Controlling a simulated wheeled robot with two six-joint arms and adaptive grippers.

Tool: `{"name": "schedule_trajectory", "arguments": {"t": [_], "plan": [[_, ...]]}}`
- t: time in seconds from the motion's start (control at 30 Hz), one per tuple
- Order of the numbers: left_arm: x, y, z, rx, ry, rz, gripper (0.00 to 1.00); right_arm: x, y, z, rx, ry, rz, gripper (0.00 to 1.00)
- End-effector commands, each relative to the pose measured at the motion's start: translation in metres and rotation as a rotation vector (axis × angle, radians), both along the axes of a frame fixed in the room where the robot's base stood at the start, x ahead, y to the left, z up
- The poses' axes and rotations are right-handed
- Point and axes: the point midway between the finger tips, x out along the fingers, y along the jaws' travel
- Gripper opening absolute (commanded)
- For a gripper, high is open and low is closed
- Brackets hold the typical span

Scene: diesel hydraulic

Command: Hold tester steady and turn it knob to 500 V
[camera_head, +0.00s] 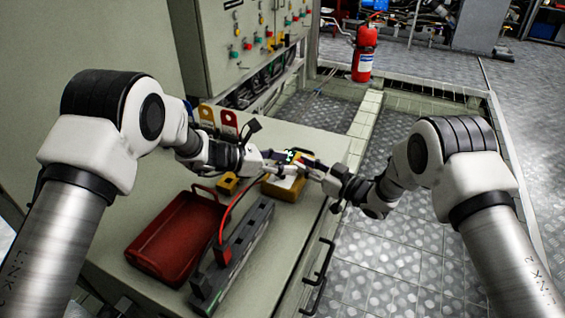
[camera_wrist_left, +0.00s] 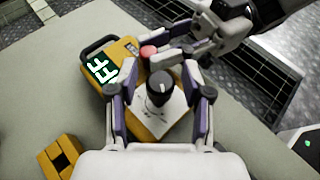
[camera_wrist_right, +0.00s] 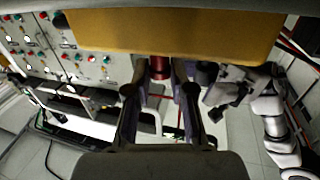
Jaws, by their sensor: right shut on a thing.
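The tester (camera_wrist_left: 128,50) is a yellow box on the grey cabinet top, also in the head view (camera_head: 283,188). My left gripper (camera_wrist_left: 158,100) is open, a finger on each side of the knob, with visible gaps. My right gripper (camera_wrist_right: 160,85) is shut on the tester's red button (camera_wrist_right: 160,67), which also shows in the left wrist view (camera_wrist_left: 148,51). The dial markings are unreadable.
A red tray (camera_head: 175,240) and a grey rail with black blocks (camera_head: 235,262) lie nearer on the cabinet top. A small yellow block (camera_wrist_left: 60,157) sits beside the tester. A control panel (camera_head: 255,40) stands behind. A fire extinguisher (camera_head: 365,52) stands on the floor beyond.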

Motion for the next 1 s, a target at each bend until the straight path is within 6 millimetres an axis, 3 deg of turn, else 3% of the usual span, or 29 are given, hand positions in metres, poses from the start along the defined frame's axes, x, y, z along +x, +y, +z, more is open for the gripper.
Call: {"name": "schedule_trajectory", "arguments": {"t": [0.03,0.1,0.57,1.0], "plan": [[0.0000,0.0001,0.0000,0.000,0.000,0.000,0.25,0.0000,0.0001,0.0001,0.000,0.000,0.000,0.00],[-0.0001,0.0002,0.0001,0.000,0.000,0.000,0.00,0.0000,0.0001,0.0001,0.000,0.000,0.000,0.00],[0.0010,-0.0007,0.0011,-0.004,-0.004,-0.054,0.00,-0.0004,0.0005,-0.0001,0.000,0.000,0.002,0.00],[0.0015,-0.0009,0.0008,-0.003,-0.007,-0.332,0.00,-0.0010,0.0014,-0.0003,-0.001,0.000,0.004,0.00]]}}
